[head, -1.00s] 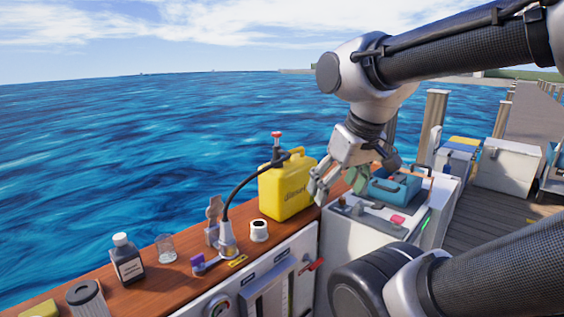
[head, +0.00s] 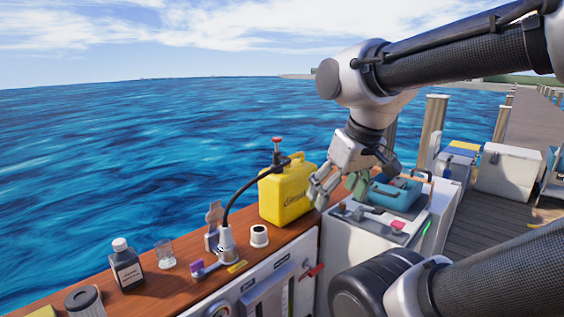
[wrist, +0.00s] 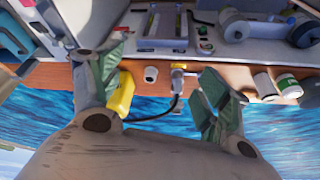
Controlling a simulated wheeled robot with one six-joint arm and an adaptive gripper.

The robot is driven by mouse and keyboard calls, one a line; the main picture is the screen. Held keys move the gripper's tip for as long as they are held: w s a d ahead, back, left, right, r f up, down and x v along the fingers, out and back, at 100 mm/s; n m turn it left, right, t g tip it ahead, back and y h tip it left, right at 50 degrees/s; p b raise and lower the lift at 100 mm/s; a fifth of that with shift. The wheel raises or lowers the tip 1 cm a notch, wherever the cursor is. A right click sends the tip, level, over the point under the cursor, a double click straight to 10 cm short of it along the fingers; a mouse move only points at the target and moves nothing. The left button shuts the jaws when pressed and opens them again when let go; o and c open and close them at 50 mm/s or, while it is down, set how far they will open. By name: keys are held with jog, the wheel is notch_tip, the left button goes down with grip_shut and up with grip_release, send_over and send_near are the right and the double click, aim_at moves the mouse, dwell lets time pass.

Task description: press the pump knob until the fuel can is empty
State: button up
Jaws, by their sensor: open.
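The yellow fuel can (head: 285,195) stands upright on the wooden ledge. The pump with its red knob (head: 277,140) rises from the can's top, and a black hose (head: 235,190) arcs from it to a metal filler fitting (head: 227,240). My gripper (head: 338,192) is open and empty, pointing down just right of the can and lower than the knob. In the wrist view the yellow can (wrist: 123,95) shows partly behind the left finger of my gripper (wrist: 160,95). The knob is not visible there. The fuel level inside the can cannot be seen.
A white cup-like cap (head: 259,236), a dark bottle (head: 126,264) and a glass (head: 165,254) stand on the wooden ledge (head: 190,290). Open water lies behind the ledge.

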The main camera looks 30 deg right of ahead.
grip_shut()
dwell(1.4)
